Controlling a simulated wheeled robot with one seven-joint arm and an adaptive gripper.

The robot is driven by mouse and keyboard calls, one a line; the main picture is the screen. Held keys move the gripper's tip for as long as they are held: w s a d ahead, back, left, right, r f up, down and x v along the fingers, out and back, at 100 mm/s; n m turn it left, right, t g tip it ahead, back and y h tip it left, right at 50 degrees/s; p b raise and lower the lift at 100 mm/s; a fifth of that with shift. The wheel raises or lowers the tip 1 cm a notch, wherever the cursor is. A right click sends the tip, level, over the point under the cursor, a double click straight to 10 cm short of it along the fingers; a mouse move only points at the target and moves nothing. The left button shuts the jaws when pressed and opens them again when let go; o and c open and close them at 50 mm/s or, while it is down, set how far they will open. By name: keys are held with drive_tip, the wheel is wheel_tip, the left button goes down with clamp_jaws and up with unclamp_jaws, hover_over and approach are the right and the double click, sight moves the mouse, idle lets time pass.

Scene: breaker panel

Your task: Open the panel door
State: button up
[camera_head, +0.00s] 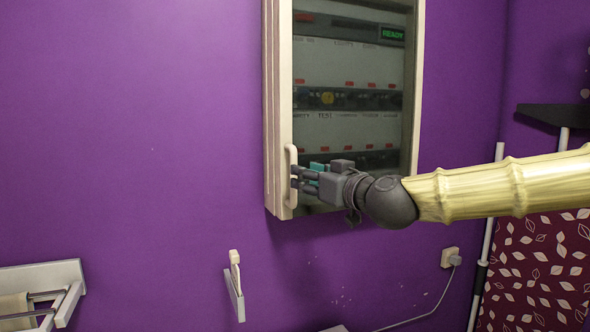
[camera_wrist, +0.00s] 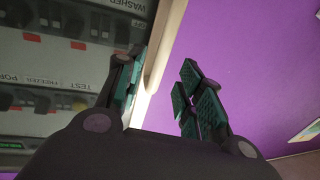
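The panel door (camera_head: 284,80) is a cream frame around a dark window on the wall-mounted breaker panel. It looks closed in the head view; a small gap cannot be ruled out. Its pale upright handle (camera_head: 291,153) is at the lower left of the frame. My gripper (camera_head: 298,178) is at the handle, its fingers pointing left and overlapping its middle. In the wrist view my gripper (camera_wrist: 160,75) has its fingers apart, with the cream door frame (camera_wrist: 157,45) between and beyond them.
Breaker rows and a green READY display (camera_head: 392,34) show through the window. A white wall-mounted rack (camera_head: 66,290) is at the lower left, and a small hanging item (camera_head: 235,285) is below the panel. A dark shelf (camera_head: 553,116) is at the right. The purple wall left of the panel is clear.

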drive_tip(key=p, duration=0.2)
hover_over(294, 203)
drive_tip(key=w, duration=0.1)
idle(0.4)
clamp_jaws()
